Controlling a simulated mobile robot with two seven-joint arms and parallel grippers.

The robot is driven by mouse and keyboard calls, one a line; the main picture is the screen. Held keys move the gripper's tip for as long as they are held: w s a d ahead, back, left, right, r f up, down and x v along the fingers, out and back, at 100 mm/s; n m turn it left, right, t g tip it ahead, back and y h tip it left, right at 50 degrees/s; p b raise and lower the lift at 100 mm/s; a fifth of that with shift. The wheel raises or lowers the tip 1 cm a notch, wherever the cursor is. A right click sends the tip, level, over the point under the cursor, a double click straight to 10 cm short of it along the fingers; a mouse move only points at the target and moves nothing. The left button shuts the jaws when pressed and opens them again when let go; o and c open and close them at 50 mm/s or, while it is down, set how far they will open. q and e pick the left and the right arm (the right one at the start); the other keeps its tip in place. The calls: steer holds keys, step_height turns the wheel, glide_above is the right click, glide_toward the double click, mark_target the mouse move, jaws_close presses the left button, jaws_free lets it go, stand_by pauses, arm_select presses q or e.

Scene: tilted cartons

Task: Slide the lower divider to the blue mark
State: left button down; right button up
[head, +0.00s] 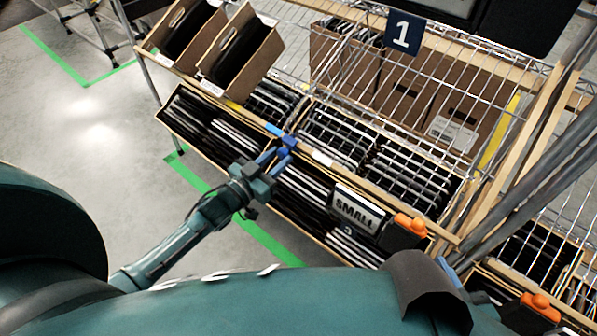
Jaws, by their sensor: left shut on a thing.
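My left gripper (283,151) has blue fingers and reaches in from the left to the front rail of the shelf's lower row. It is shut on what appears to be the lower divider, which the fingers mostly hide. A blue mark (273,129) is on the rail just up and left of the fingertips, close to them. A yellow mark (233,104) lies farther up-left on the rail, and a white label (322,158) lies to the right. A blue piece at the lower right may be my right gripper (447,268), mostly hidden; its jaws cannot be made out.
Tilted cartons (240,52) stand on the upper shelf at the left. Rows of dark, flat items fill the lower shelf. A "SMALL" sign (354,208) and an orange-topped black device (405,232) sit on the front at the right. Open floor (95,120) lies at the left.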

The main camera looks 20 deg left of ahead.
arm_select(q)
steer(key=w+a, duration=0.2)
steer(key=a, duration=0.3)
steer(key=shift+a, duration=0.35)
arm_select(e)
steer(key=shift+w, duration=0.1)
arm_select(q)
steer(key=c, duration=1)
jaws_free()
steer(key=shift+c, duration=0.2)
steer(key=p+v, duration=0.2)
steer(key=v, duration=1.1)
arm_select(e)
steer(key=shift+s+d+r+m, duration=0.2)
steer(key=shift+d+r+m, duration=0.05)
steer(key=shift+r, duration=0.35)
steer(key=shift+s+d+r+m, duration=0.2)
steer(key=shift+d+r+m, duration=0.05)
steer(key=shift+r, duration=0.35)
arm_select(q)
steer(key=shift+s, duration=0.1)
arm_select(e)
steer(key=shift+w+r+t, duration=0.1)
steer(key=shift+t, duration=0.2)
